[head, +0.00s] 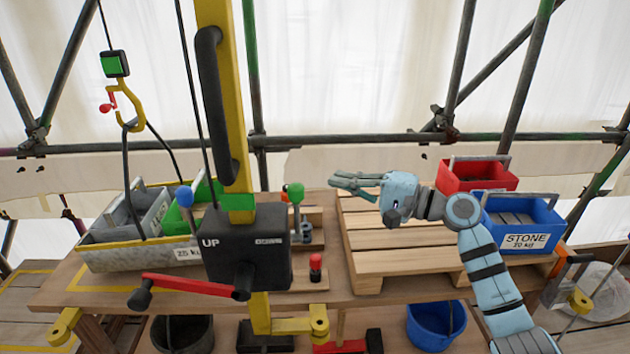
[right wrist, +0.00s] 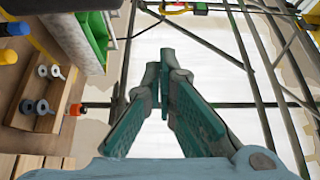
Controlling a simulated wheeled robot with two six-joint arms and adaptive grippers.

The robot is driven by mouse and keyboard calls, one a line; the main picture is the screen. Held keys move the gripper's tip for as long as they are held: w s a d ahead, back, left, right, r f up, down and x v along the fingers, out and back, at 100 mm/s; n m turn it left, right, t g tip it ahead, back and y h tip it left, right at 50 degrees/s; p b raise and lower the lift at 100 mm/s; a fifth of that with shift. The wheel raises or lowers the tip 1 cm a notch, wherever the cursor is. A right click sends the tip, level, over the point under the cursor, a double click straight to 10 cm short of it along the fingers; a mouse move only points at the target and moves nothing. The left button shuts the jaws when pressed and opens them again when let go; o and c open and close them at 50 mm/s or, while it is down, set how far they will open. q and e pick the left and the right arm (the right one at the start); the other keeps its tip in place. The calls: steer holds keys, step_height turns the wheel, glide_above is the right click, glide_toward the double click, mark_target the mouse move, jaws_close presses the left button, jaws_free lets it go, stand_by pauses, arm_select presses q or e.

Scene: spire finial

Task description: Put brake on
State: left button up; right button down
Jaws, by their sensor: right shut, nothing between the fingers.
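A black winch box (head: 245,245) marked UP sits on a yellow post, with a red crank handle (head: 190,285) across its front. Nothing is labelled as a brake. Levers with a blue ball knob (head: 184,197) and a green ball knob (head: 295,192) stand either side of the post. A short red-topped knob (head: 315,262) stands on the bench front. My right gripper (head: 337,181) is shut and empty, above the pallet, right of the green knob and apart from it. Its closed fingers (right wrist: 165,75) fill the middle of the right wrist view. My left gripper is out of view.
A grey bin (head: 120,257) stands at the left of the bench. A wooden pallet (head: 400,240) carries red (head: 478,178) and blue (head: 520,240) bins at the right. A yellow hook (head: 130,105) hangs at upper left. Scaffold poles stand behind.

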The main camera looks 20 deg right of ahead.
mark_target(297, 213)
steer(key=a+p, duration=0.3)
steer(key=a, duration=0.3)
steer(key=shift+w, duration=0.3)
steer(key=shift+w, duration=0.1)
steer(key=shift+s+n+b, duration=0.4)
steer(key=shift+s+b, duration=0.05)
steer(key=shift+b, duration=0.35)
steer(key=s+a+f+n+y+b, duration=0.1)
steer(key=s+n+y+b, duration=0.5)
steer(key=b, duration=1.7)
steer(key=shift+s+a+f+n, duration=0.55)
steer(key=shift+s+n, duration=0.55)
steer(key=shift+n, duration=1.5)
